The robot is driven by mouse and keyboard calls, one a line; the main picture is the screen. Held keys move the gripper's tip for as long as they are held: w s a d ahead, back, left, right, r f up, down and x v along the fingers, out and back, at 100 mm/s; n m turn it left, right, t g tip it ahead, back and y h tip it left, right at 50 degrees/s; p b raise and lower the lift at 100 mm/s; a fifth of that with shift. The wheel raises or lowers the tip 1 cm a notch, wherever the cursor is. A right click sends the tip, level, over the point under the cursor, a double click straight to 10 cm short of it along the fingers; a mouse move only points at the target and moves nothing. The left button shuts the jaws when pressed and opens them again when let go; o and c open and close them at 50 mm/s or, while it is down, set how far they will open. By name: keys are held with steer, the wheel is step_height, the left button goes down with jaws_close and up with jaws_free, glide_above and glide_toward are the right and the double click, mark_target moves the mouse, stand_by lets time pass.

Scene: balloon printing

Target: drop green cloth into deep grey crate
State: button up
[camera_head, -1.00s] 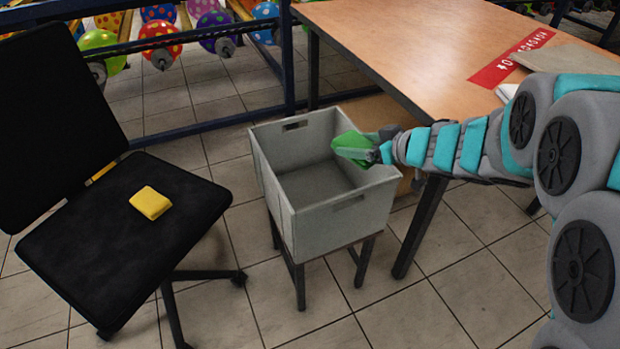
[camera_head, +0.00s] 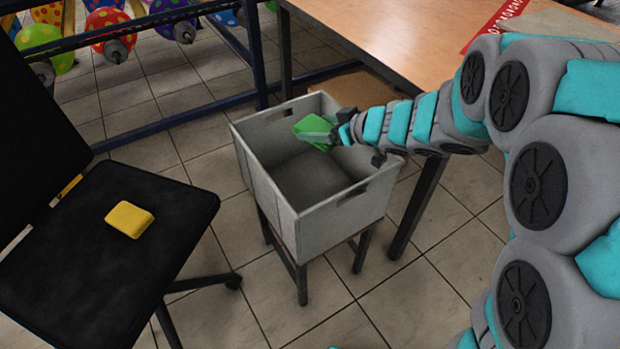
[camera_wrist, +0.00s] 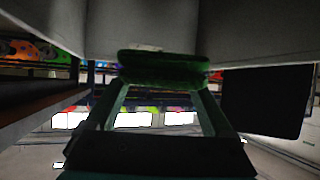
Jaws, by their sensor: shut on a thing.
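The green cloth (camera_head: 315,129) is held in my gripper (camera_head: 334,134), over the opening of the deep grey crate (camera_head: 342,209). In the wrist view the cloth (camera_wrist: 163,68) is pinched between the two fingertips (camera_wrist: 160,84). The crate is empty as far as I can see and stands on a dark-legged stand. The grey crate walls (camera_wrist: 250,35) fill the upper part of the wrist view. The cloth's exact height against the rim is hard to tell.
A black chair (camera_head: 170,215) with a yellow cloth (camera_head: 129,219) on its seat stands left of the crate. A wooden table (camera_head: 380,40) stands behind right. Blue rails (camera_head: 150,128) and colourful balloons (camera_head: 110,30) are at the back left.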

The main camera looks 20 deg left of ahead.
steer(key=shift+f+b, duration=0.9)
steer(key=o, duration=1.1)
steer(key=shift+r, duration=0.1)
steer(key=p+v, duration=0.1)
steer(key=v, duration=0.6)
steer(key=shift+s+d+r, duration=0.1)
steer(key=shift+d+r, duration=0.05)
steer(key=shift+d, duration=0.2)
